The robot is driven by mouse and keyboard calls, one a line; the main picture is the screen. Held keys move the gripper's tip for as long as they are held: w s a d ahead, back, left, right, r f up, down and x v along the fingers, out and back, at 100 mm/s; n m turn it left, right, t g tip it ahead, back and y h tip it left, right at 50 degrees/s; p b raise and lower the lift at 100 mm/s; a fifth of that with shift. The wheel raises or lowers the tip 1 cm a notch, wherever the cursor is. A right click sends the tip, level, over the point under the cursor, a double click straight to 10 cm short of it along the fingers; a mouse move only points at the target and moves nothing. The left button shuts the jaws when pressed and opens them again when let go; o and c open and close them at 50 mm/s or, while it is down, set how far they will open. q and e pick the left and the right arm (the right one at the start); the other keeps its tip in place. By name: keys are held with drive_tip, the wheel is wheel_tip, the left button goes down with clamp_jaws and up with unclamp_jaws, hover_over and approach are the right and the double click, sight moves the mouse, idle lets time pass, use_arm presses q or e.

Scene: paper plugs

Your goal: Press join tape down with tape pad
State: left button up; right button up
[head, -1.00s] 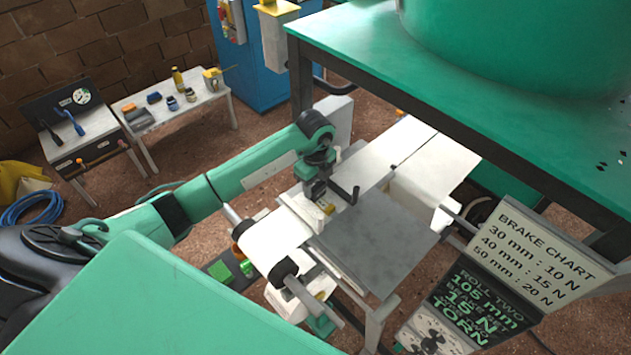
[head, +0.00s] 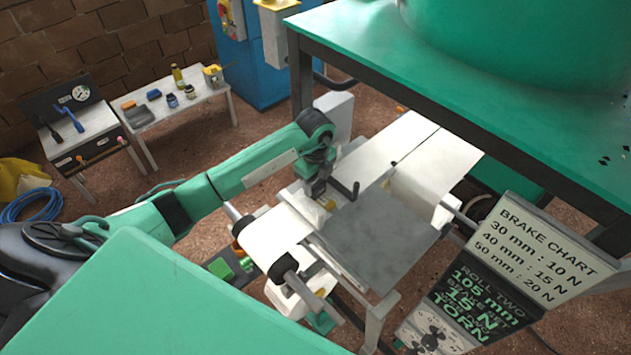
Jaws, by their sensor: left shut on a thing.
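My left gripper (head: 316,190) reaches in from the left and points down at the white paper web, at the left edge of the grey plate. It is shut on a small pale block with a yellowish part, which looks like the tape pad (head: 327,205). The pad is low, at or just above the paper; I cannot tell whether it touches. The white paper (head: 275,232) runs over a roller at the front left and shows again behind the plate (head: 395,160). The join tape cannot be made out; the gripper and pad may hide it. My right gripper is not in view.
The grey plate (head: 375,240) lies right of the gripper, with a dark crank handle (head: 350,190) close by. A green-topped table (head: 350,50) overhangs at the back right. A brake chart sign (head: 540,250) stands at the right. A side table (head: 175,105) holds small jars.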

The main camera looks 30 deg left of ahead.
use_arm(q)
drive_tip(key=shift+f, duration=0.3)
drive_tip(key=shift+f+b, duration=0.15)
drive_tip(key=shift+b, duration=0.15)
drive_tip(key=shift+f, duration=0.1)
idle(1.0)
wheel_tip(320, 180, up, 2)
drive_tip(key=shift+r+p, duration=0.1)
drive_tip(key=shift+p, duration=0.7)
drive_tip(key=shift+r+p, duration=1.65)
drive_tip(key=shift+r, duration=0.85)
